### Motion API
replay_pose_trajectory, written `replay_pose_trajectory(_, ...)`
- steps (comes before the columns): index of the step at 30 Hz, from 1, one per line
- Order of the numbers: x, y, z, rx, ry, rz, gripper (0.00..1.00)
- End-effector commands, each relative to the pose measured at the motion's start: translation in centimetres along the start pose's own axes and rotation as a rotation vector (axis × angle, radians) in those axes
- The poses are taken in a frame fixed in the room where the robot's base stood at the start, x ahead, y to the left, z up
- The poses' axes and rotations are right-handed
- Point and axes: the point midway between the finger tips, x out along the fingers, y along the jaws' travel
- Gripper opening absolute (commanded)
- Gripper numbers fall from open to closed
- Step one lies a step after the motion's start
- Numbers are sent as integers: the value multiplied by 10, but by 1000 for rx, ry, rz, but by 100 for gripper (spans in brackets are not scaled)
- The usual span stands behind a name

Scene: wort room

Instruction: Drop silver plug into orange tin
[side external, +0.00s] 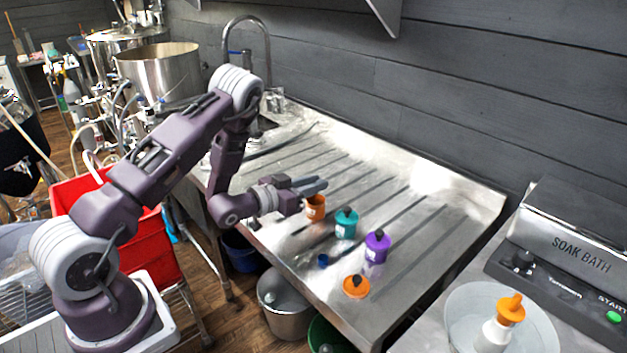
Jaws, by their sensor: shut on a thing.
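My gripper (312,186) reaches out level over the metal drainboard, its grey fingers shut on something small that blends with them. I take this to be the silver plug, though its outline is not clear, and I see no silver plug elsewhere. A small orange tin (316,209) stands upright just below the fingertips. Its mouth is partly hidden by my gripper, and I cannot tell if they touch. Another orange piece (356,287) with a dark top sits near the drainboard's front edge.
A teal tin (346,226) and a purple tin (377,248), both with dark tops, stand to the right of the orange tin. A small blue piece (323,261) lies in front. The ribbed drainboard (440,222) is clear at the right and back.

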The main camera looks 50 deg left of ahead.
Motion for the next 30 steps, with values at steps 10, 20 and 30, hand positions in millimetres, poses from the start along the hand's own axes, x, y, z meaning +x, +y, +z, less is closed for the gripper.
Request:
replay_pose_trajectory(10, 0, 0, 0, 0, -1, 0, 46)
replay_pose_trajectory(20, -36, -1, 2, -3, -6, -4, 46)
replay_pose_trajectory(30, -71, 0, 0, -1, -1, -1, 46)
